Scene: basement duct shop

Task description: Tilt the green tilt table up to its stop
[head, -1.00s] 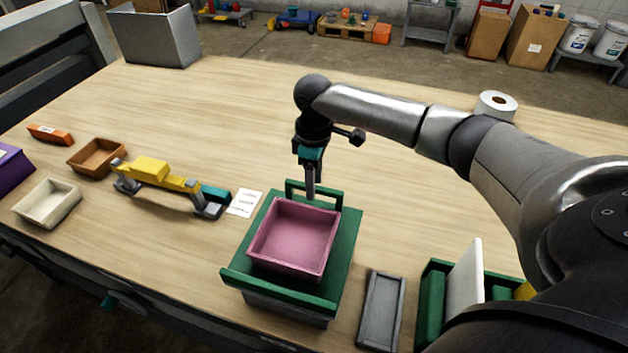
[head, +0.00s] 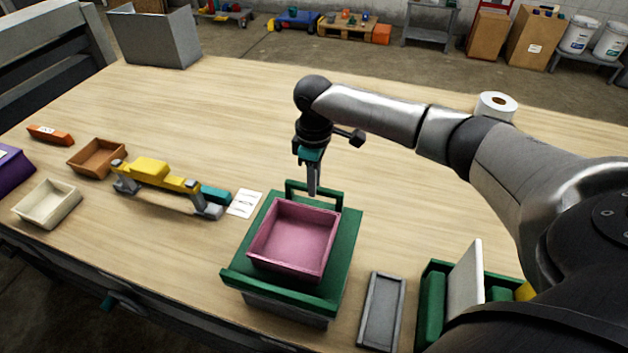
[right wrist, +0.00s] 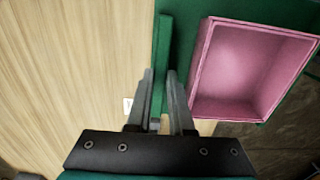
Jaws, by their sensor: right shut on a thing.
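The green tilt table (head: 343,248) stands near the front edge of the workbench on a grey base (head: 275,308). Its top looks level or nearly so. A pink tray (head: 298,238) rests on it, empty. A green handle bar (head: 325,188) rises at its far edge. My right gripper (head: 312,190) comes down from above and is shut on this handle. In the right wrist view the fingers (right wrist: 160,85) lie on both sides of the green bar, with the pink tray (right wrist: 250,70) to the right. My left gripper is not in view.
A yellow and grey device (head: 165,175) and a white paper (head: 245,203) lie left of the tilt table. A grey tray (head: 382,310) and a green holder with a white panel (head: 463,285) stand to the right. The bench behind is mostly clear.

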